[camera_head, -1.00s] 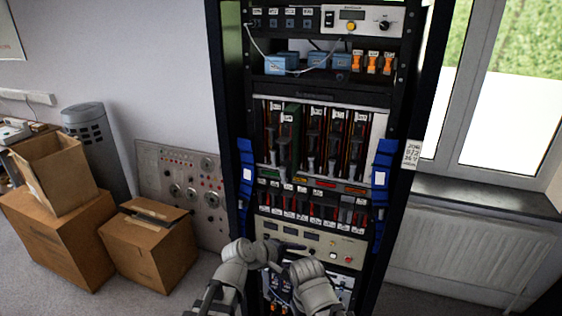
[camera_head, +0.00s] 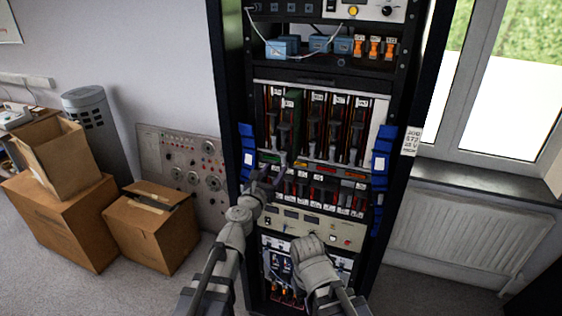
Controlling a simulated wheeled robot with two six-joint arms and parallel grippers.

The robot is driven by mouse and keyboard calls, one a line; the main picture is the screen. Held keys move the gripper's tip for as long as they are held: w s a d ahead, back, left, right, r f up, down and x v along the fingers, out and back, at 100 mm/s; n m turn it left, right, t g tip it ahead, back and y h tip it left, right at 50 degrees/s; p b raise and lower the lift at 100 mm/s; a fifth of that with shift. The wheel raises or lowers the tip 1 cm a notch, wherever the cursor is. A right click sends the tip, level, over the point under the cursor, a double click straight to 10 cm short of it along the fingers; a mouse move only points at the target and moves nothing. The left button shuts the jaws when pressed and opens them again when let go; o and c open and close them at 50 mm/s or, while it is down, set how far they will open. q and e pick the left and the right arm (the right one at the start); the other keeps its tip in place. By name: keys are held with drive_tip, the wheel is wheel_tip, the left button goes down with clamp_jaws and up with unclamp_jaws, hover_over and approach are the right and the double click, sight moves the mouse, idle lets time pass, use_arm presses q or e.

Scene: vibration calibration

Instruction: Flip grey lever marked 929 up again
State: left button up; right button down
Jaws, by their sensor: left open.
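The black rack holds a framed panel (camera_head: 378,108) of upright modules with grey levers (camera_head: 284,132). Below it runs a row of small switches with red parts and white tags (camera_head: 318,207). The tags are too small to read, so I cannot tell which lever is 929. My left gripper (camera_head: 270,176) is open and empty in front of the rack's left side, at the height between the levers and the switch row. It covers part of that row's left end. I cannot tell whether it touches anything. My right arm reaches the lower rack, but its gripper is hidden.
Blue brackets (camera_head: 380,165) stand out on both sides of the rack. A beige panel (camera_head: 345,230) with displays sits below the switches. Cardboard boxes (camera_head: 150,235) stand on the floor to the left. A radiator (camera_head: 470,240) is under the window to the right.

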sight(283, 158)
use_arm(q)
drive_tip(key=x, duration=0.6)
drive_tip(key=shift+w, duration=0.2)
clamp_jaws()
